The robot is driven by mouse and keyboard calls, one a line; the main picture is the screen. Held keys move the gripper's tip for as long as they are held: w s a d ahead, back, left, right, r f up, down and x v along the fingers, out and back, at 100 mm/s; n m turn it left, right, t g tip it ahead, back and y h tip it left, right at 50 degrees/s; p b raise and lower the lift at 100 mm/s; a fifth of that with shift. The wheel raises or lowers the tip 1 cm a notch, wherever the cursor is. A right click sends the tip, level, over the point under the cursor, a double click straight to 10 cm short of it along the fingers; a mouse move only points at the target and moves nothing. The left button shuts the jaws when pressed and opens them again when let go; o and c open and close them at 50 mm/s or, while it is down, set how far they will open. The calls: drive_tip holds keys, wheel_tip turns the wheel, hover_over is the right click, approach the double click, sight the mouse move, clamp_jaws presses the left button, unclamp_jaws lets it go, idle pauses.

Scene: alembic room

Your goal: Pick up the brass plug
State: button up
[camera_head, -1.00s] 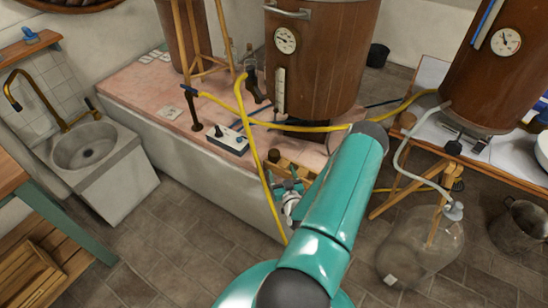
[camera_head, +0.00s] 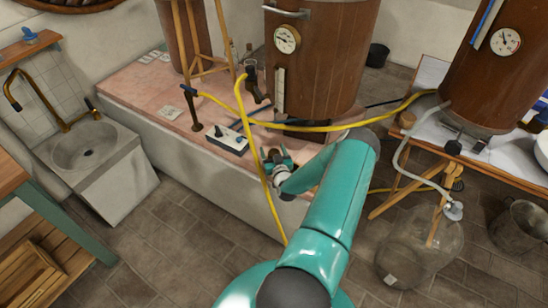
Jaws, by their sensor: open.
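My gripper (camera_head: 277,155) is open at the front edge of the pink-topped bench (camera_head: 135,88), low over its surface. The teal arm reaches up to it from the bottom of the view. I cannot clearly make out the brass plug; small brownish items stood at this spot earlier, and my gripper and wrist now cover most of it. I cannot tell whether the fingers are around anything or touching it.
A yellow hose (camera_head: 252,130) runs down just left of my gripper. A control box with knobs (camera_head: 227,138) sits behind it to the left. A wooden vat (camera_head: 322,60) stands behind. A glass carboy (camera_head: 420,250) stands on the floor at right.

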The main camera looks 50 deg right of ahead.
drive_tip(key=c, duration=1.1)
drive_tip(key=shift+r, duration=0.1)
drive_tip(key=shift+c, duration=0.2)
